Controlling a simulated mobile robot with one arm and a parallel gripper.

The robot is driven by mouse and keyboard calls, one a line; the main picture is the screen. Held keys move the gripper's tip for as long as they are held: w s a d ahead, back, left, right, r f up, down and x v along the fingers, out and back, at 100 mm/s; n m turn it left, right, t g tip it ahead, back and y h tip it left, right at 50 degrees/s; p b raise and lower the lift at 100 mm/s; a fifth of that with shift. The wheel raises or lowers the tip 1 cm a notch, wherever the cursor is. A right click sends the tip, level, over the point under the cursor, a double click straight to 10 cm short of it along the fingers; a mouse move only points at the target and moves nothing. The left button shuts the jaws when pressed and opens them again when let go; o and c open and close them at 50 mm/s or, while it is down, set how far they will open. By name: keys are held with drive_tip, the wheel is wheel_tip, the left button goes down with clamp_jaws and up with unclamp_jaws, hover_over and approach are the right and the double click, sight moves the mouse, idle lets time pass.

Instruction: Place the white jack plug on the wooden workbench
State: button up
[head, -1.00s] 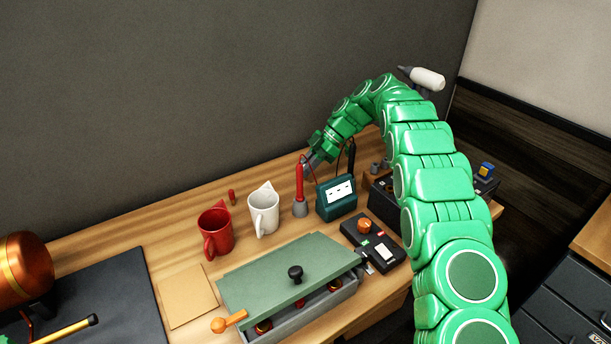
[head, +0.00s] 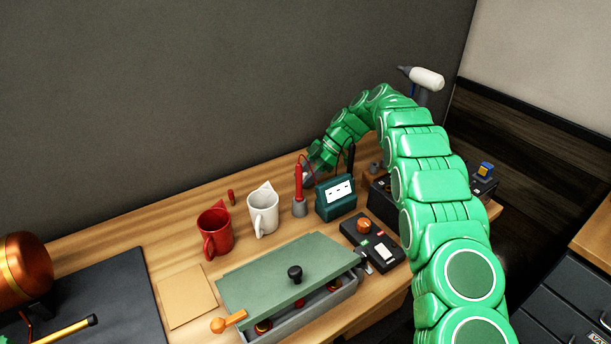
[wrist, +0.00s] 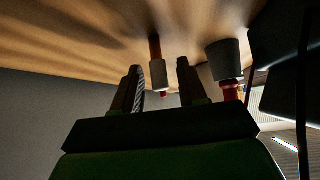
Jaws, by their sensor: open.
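My gripper (wrist: 158,68) is open, its two fingers apart and pointing at the wooden workbench (wrist: 90,35), which fills the top of the wrist view. A small upright piece with a white part (wrist: 158,74) and a reddish-brown part against the bench shows in the gap between the fingers; it looks like the white jack plug. I cannot tell whether it is between the fingers or just beyond them. In the head view my gripper (head: 310,171) is low over the workbench (head: 110,238), behind the red probe; no white plug can be made out there.
A red probe in a grey holder (head: 300,207) and a teal meter (head: 336,200) stand close to my gripper. A white mug (head: 263,214), a red mug (head: 213,232) and a small red piece (head: 231,196) are left. A green-lidded box (head: 285,270) lies in front.

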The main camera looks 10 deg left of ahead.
drive_tip(key=v, duration=0.7)
drive_tip(key=shift+d+r, duration=0.15)
drive_tip(key=shift+r, duration=0.15)
drive_tip(key=shift+w, duration=0.1)
idle(0.3)
